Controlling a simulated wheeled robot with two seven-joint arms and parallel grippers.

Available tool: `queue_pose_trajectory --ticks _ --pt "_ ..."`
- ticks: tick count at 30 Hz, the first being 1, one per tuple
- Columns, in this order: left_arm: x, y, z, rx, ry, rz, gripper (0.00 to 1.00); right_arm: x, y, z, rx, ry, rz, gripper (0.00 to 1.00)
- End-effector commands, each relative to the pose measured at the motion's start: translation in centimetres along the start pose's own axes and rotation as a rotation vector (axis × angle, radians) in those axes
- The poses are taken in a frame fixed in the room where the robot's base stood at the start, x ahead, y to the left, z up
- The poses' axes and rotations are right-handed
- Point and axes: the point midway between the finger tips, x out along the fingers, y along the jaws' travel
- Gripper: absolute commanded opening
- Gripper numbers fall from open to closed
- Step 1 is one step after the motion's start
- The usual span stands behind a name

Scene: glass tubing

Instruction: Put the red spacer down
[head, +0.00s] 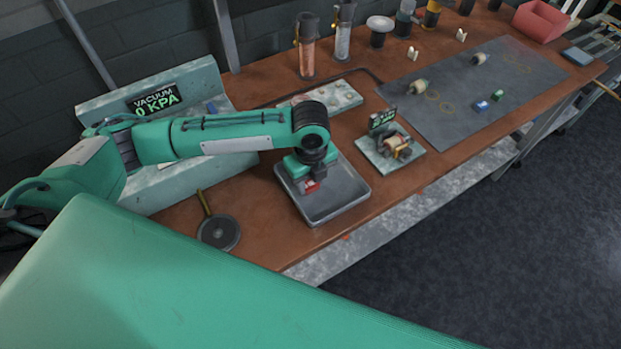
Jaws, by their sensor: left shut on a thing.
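The red spacer (312,186) shows as a small red patch under my left gripper (309,180). My left gripper is shut on it, over the grey metal tray (340,207) on the brown bench. The gripper hides part of the spacer, and I cannot tell whether the spacer touches the tray floor. The part of the tray that shows is bare. My right gripper is not in view.
A small device with a display (388,146) stands close right of the tray. A white tray with parts (325,96) lies behind. A round dark pan (219,232) is at left. A dark mat (470,90) holds several small parts. The vacuum panel (155,101) stands behind my left arm.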

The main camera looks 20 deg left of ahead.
Motion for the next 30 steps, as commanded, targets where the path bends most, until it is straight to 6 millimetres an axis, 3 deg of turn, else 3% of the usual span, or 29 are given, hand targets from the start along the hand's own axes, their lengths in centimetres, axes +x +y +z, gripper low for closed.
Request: queue_pose_trajectory --ticks 2,3,6,17,20,30 --pt "0.2 0.0 0.0 0.0 0.001 0.001 0.14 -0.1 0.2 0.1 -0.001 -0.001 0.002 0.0" --pt "0.2 0.0 0.0 0.0 0.001 0.0 0.41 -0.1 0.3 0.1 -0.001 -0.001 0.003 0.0" --pt "0.2 0.0 0.0 0.0 0.001 0.0 0.57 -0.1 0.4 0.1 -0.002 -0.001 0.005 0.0" --pt "-0.4 0.0 0.0 0.0 0.0 -0.002 0.57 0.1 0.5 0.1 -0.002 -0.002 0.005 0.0" --pt "-1.7 -0.1 0.0 0.001 0.0 -0.004 0.57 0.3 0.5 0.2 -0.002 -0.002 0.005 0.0" --pt "-8.9 -0.1 0.0 0.0 -0.001 -0.004 0.57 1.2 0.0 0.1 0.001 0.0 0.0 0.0"
